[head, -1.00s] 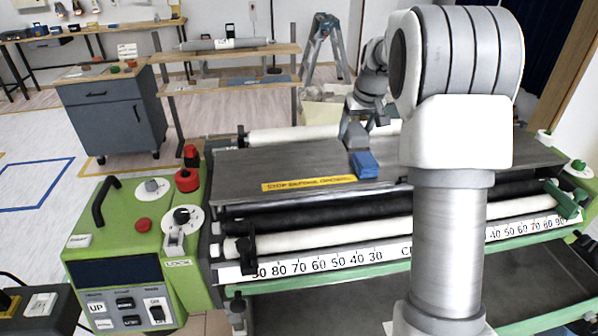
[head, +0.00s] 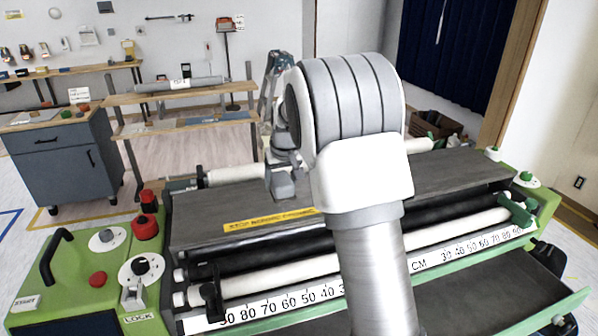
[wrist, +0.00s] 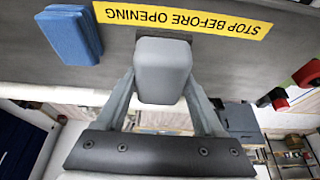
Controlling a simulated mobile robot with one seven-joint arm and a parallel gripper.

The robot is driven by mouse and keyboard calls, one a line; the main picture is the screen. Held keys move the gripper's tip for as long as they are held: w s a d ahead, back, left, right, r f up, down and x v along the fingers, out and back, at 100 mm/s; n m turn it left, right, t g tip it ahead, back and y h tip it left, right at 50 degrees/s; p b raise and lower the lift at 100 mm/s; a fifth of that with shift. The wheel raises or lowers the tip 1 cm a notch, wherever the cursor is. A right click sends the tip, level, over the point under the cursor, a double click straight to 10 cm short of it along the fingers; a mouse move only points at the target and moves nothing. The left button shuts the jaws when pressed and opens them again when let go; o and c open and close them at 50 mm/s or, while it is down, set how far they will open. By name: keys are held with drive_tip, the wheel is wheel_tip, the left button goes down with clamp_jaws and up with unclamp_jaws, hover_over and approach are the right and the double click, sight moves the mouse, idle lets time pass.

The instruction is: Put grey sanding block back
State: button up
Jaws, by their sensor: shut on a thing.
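The grey sanding block (wrist: 163,68) is held between the two fingers of my gripper (wrist: 163,92) in the wrist view. In the head view the block (head: 281,186) shows at the lower end of my gripper (head: 283,164), over the dark top of the pasting machine (head: 215,203), behind the yellow warning label (head: 268,219). I cannot tell whether it touches the top. A blue block (wrist: 72,36) lies on the machine top, to the left of the grey block in the wrist view. My arm hides it in the head view.
A red knob (head: 144,228) and a green control panel (head: 62,270) stand at the machine's left end. Behind are a grey-blue cabinet (head: 66,165) and a wooden shelf (head: 190,128) with a roll. The machine top right of my arm looks clear.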

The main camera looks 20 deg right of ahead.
drive_tip(key=a+f, duration=0.1)
drive_tip(key=a, duration=0.1)
drive_tip(key=a+f, duration=0.1)
drive_tip(key=shift+w+a+f, duration=0.1)
drive_tip(key=shift+a, duration=0.3)
wheel_tip(320, 180, down, 3)
drive_tip(key=shift+d+r, duration=0.15)
drive_tip(key=shift+r, duration=0.05)
drive_tip(key=shift+f, duration=0.4)
drive_tip(key=shift+f, duration=0.1)
drive_tip(key=shift+f+b, duration=0.15)
drive_tip(key=shift+b, duration=0.15)
drive_tip(key=o, duration=1.4)
